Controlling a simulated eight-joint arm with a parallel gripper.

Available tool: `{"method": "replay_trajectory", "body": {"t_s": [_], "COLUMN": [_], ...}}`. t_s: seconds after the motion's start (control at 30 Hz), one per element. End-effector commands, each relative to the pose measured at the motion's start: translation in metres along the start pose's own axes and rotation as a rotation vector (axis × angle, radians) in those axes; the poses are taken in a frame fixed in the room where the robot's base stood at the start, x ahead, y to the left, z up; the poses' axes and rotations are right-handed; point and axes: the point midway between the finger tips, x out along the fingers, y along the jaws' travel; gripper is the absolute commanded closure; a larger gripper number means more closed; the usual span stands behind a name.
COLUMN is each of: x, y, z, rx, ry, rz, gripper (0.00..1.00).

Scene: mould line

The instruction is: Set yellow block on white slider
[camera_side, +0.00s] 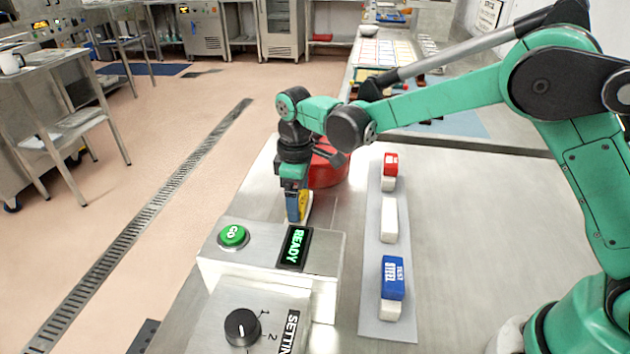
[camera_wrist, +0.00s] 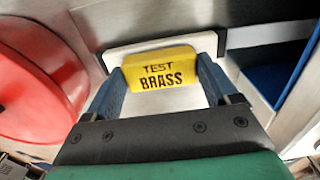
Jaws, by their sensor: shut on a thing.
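The yellow block (camera_wrist: 160,74), marked TEST BRASS, is between the two blue fingers of my gripper (camera_wrist: 160,88), which is shut on it. In the side view my gripper (camera_side: 297,208) points down behind the READY box, and a side of the yellow block (camera_side: 304,204) shows. The white slider (camera_wrist: 207,42) shows as a pale bar behind and to both sides of the block in the wrist view. In the side view a pale sliver of it (camera_side: 309,208) shows beside the block. I cannot tell whether the block touches the slider.
The box with a green GO button (camera_side: 233,236) and READY display (camera_side: 295,247) stands just in front. A red round object (camera_side: 328,168) is close behind my gripper.

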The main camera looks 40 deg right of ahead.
Motion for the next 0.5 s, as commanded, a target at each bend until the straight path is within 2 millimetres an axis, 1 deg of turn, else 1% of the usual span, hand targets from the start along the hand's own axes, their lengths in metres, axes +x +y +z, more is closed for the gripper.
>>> {"method": "replay_trajectory", "body": {"t_s": [0.33,0.37,0.4,0.43,0.5], "x": [0.0008,0.0008,0.0008,0.0008,0.0008], "y": [0.0,0.0,0.0,0.0,0.0], "z": [0.0,0.0,0.0,0.0,0.0], "rx": [0.0,0.0,0.0,0.0,0.0], "ry": [0.0,0.0,0.0,0.0,0.0], "rz": [0.0,0.0,0.0,0.0,0.0], "gripper": [0.71,0.14,0.03,0.0,0.0]}}
